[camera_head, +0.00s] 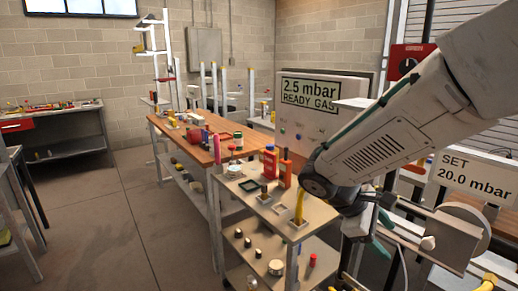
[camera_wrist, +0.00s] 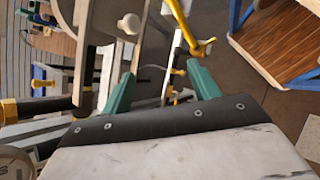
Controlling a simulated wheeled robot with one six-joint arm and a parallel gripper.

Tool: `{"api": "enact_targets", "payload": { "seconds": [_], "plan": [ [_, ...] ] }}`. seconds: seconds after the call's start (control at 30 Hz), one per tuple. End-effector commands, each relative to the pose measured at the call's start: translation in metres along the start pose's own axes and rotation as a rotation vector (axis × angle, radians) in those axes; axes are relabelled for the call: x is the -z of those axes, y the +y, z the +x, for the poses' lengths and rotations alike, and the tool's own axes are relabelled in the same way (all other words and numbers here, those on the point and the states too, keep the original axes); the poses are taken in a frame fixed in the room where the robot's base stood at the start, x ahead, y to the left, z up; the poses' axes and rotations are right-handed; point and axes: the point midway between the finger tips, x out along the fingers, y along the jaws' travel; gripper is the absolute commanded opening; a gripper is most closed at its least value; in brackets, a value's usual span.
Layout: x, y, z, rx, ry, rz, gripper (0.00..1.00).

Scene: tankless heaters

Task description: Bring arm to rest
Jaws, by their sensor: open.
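My arm (camera_head: 400,125) reaches in from the upper right in the head view and slopes down to a dark wrist joint. My gripper (camera_wrist: 160,76) shows in the wrist view as two teal fingers set well apart. The gap between them holds nothing that I can make out; pipes and a yellow bar show beyond it. In the head view only parts of the teal fingers show, beside a grey plate (camera_head: 445,238) with a white knob (camera_head: 428,243). I cannot tell whether a finger touches the plate.
A cart (camera_head: 265,207) with a yellow-handled tool (camera_head: 299,207) and bottles stands left of the wrist. A long wooden bench (camera_head: 190,143) lies behind it. A gas panel (camera_head: 315,115) reads "2.5 mbar READY GAS"; a sign (camera_head: 478,180) reads "SET 20.0 mbar". Open floor (camera_head: 130,220) lies left.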

Motion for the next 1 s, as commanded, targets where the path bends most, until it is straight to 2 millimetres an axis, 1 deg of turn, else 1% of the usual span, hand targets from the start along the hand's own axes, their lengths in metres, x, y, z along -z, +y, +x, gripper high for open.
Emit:
{"api": "enact_targets", "payload": {
  "seconds": [0.03, 0.1, 0.2, 0.4, 0.5, 0.63, 0.7, 0.8, 1.0],
  "plan": [
    [-0.020, -0.015, 0.000, 0.072, 0.042, 0.091, 0.61],
    [-0.040, -0.037, 0.000, 0.176, 0.097, 0.213, 0.61],
    [-0.065, -0.067, -0.004, 0.316, 0.172, 0.377, 0.61],
    [-0.101, -0.117, -0.016, 0.550, 0.326, 0.660, 0.61],
    [-0.114, -0.134, -0.022, 0.626, 0.402, 0.764, 0.61],
    [-0.130, -0.145, -0.026, 0.659, 0.477, 0.849, 0.61],
    [-0.138, -0.145, -0.026, 0.649, 0.502, 0.880, 0.61],
    [-0.145, -0.143, -0.029, 0.638, 0.527, 0.911, 0.61],
    [-0.148, -0.142, -0.028, 0.636, 0.528, 0.925, 0.61]
  ]
}}
